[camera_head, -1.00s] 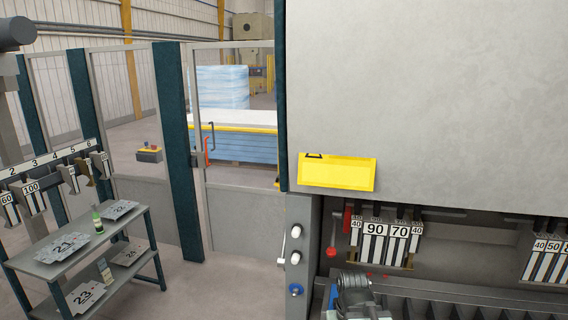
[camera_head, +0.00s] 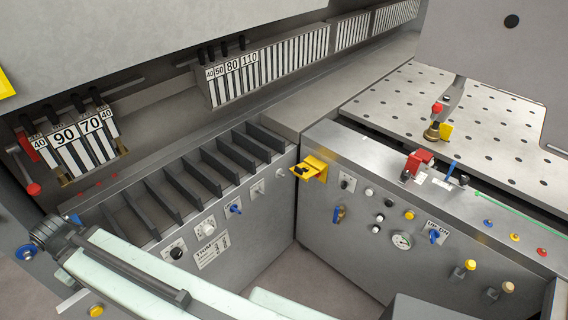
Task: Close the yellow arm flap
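A sliver of a yellow panel (camera_head: 5,86) shows at the left edge, on the grey upper housing; most of it is cut off. A small yellow part with a black piece (camera_head: 314,168) juts out at the inner corner where the two front panels meet. I cannot tell for sure which of these is the yellow arm flap. My pale green and grey arm crosses the lower left; my gripper does not show clearly.
The right control panel carries a red block (camera_head: 417,161), a gauge (camera_head: 401,240) and several knobs and buttons. Dark upright dividers (camera_head: 205,172) line the left unit. Numbered tools (camera_head: 232,78) hang behind. Free floor (camera_head: 312,275) shows between the panels.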

